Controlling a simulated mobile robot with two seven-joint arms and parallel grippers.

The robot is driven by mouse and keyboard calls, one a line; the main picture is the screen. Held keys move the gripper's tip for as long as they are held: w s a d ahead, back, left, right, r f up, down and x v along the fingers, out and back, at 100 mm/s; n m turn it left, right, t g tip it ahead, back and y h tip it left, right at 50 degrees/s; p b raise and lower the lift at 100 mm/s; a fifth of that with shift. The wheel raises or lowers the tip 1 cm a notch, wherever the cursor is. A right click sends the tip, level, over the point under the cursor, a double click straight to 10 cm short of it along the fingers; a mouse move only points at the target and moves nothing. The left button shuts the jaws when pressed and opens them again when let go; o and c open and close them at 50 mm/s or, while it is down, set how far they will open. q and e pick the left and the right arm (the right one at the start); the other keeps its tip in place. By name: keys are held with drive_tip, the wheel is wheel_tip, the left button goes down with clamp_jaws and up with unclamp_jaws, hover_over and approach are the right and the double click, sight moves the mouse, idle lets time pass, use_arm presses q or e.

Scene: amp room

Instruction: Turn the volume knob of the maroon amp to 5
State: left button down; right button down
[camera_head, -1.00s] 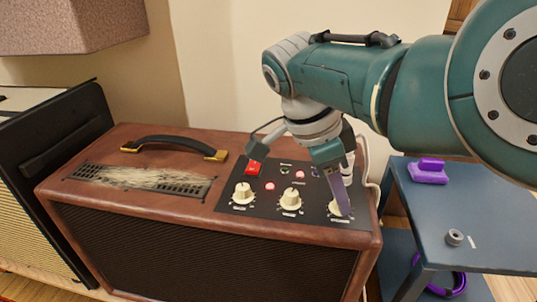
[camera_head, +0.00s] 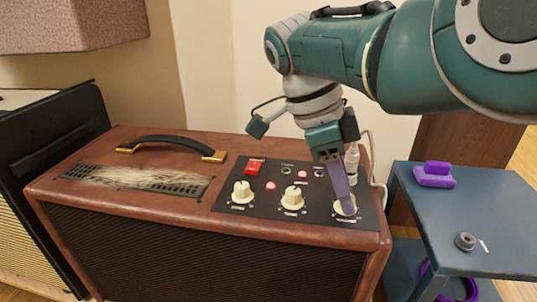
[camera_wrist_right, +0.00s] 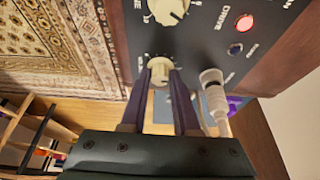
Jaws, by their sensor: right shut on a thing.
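The maroon amp (camera_head: 190,222) stands in the middle of the head view, with a dark control panel on its top right. Three cream knobs line the panel's front: a left knob (camera_head: 242,192), a middle knob (camera_head: 292,198) and the rightmost knob (camera_head: 345,208). My right gripper (camera_head: 346,207) points down at the rightmost knob, its purple fingers partly covering it. In the right wrist view, the fingers (camera_wrist_right: 160,82) are shut on either side of this knob (camera_wrist_right: 160,68). Its pointer and scale are too small to read. My left gripper is out of view.
A red switch (camera_head: 254,167) and a white cable plug (camera_head: 351,164) sit behind the knobs. A blue-grey cart (camera_head: 490,210) stands right, bearing a purple block (camera_head: 434,176) and a grey ring (camera_head: 466,241). A black amp (camera_head: 50,150) stands left.

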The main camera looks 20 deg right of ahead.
drive_tip(key=c, duration=0.7)
unclamp_jaws()
drive_tip(key=shift+d, duration=0.1)
drive_tip(key=shift+o, duration=0.2)
drive_tip(key=p+v, duration=0.1)
drive_tip(key=v, duration=0.9)
drive_tip(key=shift+p, duration=0.3)
